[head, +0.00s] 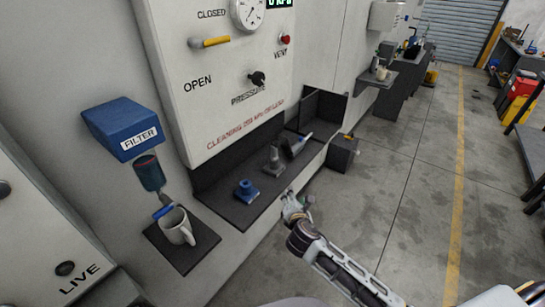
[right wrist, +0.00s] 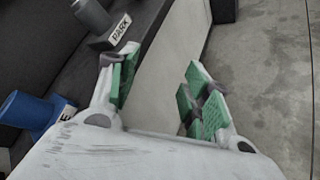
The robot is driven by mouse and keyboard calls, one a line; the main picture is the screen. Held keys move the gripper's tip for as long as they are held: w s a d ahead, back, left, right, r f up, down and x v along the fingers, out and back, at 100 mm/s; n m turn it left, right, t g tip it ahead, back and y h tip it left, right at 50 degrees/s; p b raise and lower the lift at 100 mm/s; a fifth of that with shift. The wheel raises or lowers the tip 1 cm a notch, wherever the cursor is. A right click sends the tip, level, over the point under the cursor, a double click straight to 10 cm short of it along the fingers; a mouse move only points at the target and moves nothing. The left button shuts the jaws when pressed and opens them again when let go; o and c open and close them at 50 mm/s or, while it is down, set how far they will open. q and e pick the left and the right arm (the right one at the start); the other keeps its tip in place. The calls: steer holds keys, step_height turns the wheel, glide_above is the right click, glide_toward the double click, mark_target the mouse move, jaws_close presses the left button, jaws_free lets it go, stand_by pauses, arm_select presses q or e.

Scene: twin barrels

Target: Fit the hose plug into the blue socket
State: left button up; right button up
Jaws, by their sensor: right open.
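The blue socket (head: 246,191) stands upright on the dark shelf below the panel. My right gripper (head: 292,207) is beside the shelf's front edge, open and empty, with green pads apart (right wrist: 160,80). My left gripper is not in view.
A panel (head: 225,75) with gauge, yellow handle and knobs rises behind the shelf (head: 218,203). A grey mug (head: 179,228) stands on a lower left shelf under the blue filter box (head: 128,122). A dark open bin (head: 325,108) is farther back.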

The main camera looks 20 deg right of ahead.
mark_target(275, 148)
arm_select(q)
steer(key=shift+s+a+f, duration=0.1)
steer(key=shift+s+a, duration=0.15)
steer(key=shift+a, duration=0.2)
arm_select(e)
steer(key=w+a+r+n+t, duration=0.1)
steer(key=a+r+n+t, duration=0.1)
steer(key=r+n, duration=0.3)
steer(key=w+a+r+n+t+y, duration=0.1)
steer(key=w+a+r+n+t, duration=0.1)
steer(key=r+n, duration=0.3)
step_height(275, 148, up, 2)
steer(key=shift+r+n+t, duration=0.2)
steer(key=shift+n+t, duration=0.2)
steer(key=shift+w, duration=0.2)
steer(key=shift+w+d, duration=0.25)
steer(key=shift+w, duration=1.5)
steer(key=shift+w+d, duration=0.2)
steer(key=shift+w, duration=1.55)
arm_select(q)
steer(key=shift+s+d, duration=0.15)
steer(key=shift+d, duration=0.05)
arm_select(e)
steer(key=shift+w+d, duration=0.1)
steer(key=shift+w, duration=0.6)
